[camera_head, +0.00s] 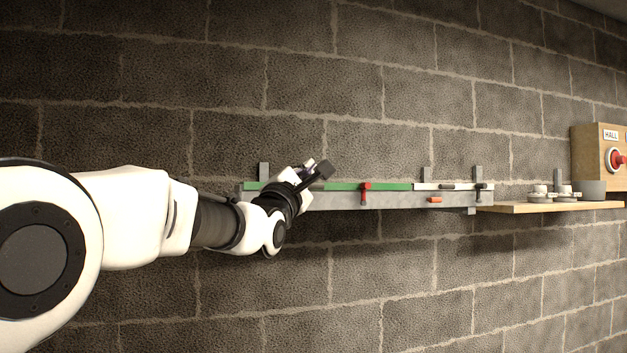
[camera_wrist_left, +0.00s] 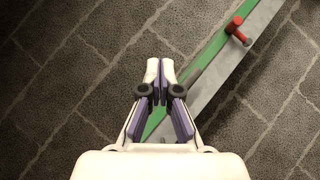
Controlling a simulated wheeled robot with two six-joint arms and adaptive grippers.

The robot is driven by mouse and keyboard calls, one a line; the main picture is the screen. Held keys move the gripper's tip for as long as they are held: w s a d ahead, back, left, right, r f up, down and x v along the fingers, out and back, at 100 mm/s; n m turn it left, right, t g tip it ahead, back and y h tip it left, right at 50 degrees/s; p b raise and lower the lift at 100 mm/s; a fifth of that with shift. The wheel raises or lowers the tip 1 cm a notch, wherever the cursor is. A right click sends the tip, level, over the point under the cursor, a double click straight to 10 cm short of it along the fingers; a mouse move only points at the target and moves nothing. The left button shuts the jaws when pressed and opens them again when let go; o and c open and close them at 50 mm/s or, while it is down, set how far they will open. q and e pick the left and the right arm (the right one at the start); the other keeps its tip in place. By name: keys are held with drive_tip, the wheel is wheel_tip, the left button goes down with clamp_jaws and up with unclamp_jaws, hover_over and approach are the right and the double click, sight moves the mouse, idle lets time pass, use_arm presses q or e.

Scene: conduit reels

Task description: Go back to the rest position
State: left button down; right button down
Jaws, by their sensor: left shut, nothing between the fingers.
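My left gripper (camera_head: 322,171) reaches in from the left and hangs in front of the left part of a grey metal rail on the wall. Its fingers are shut and empty; they also show in the left wrist view (camera_wrist_left: 160,72), where the tips are together beside the rail. The grey rail (camera_head: 400,199) carries a green strip (camera_head: 397,186) and a white strip along its top. A red-handled peg (camera_head: 365,190) stands at the rail to the right of my gripper; it also shows in the left wrist view (camera_wrist_left: 237,30). My right gripper is not in view.
The block wall is bare above and below the rail.

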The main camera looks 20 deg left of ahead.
use_arm(q)
drive_tip(key=w+f+m+g, duration=0.3)
drive_tip(key=f, duration=1.4)
drive_tip(key=w+f+m+g, duration=0.3)
drive_tip(key=f, duration=1.4)
drive_tip(key=s+a+f+m+g+y, duration=0.15)
drive_tip(key=s+f, duration=0.25)
drive_tip(key=f, duration=0.7)
drive_tip(key=s+f+m+g+h, duration=0.1)
drive_tip(key=s+f+m+g, duration=0.2)
drive_tip(key=f, duration=0.7)
drive_tip(key=s+f+m+g, duration=0.6)
drive_tip(key=s+f+g, duration=0.1)
drive_tip(key=s+f, duration=1.45)
drive_tip(key=s+f+m+g, duration=0.3)
drive_tip(key=s, duration=0.8)
drive_tip(key=s+f+m+g, duration=0.3)
drive_tip(key=s+f, duration=0.1)
drive_tip(key=s, duration=0.7)
drive_tip(key=shift+a+f, duration=0.15)
drive_tip(key=shift+f, duration=0.1)
drive_tip(key=shift+y, duration=0.25)
